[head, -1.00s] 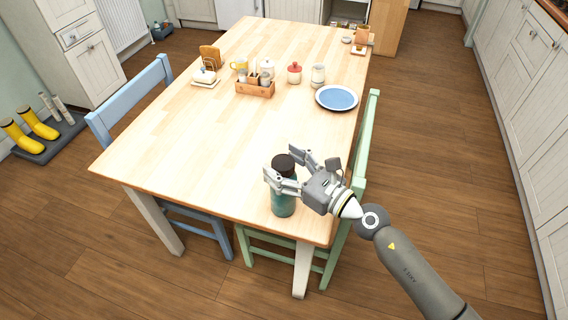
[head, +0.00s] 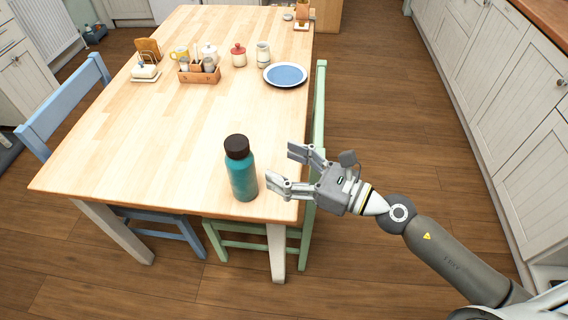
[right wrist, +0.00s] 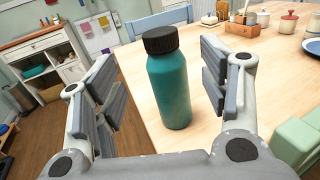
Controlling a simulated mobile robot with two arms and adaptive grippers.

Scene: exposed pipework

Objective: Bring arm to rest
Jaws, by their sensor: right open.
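My right gripper (head: 290,171) is open and empty in the head view, at the near right corner of the table (head: 150,150). A teal bottle with a dark cap (head: 242,176) stands upright on the table just left of the fingertips, apart from them. In the right wrist view the bottle (right wrist: 170,90) shows ahead, between the lines of the two open fingers (right wrist: 160,85). My right arm reaches in from the lower right. My left gripper is not in view.
A blue plate (head: 285,75), a red-lidded jar (head: 238,56) and a wooden caddy (head: 200,76) stand farther back on the table. A green chair (head: 318,120) is close beside my gripper. A blue chair (head: 70,100) stands at left. Floor at right is clear.

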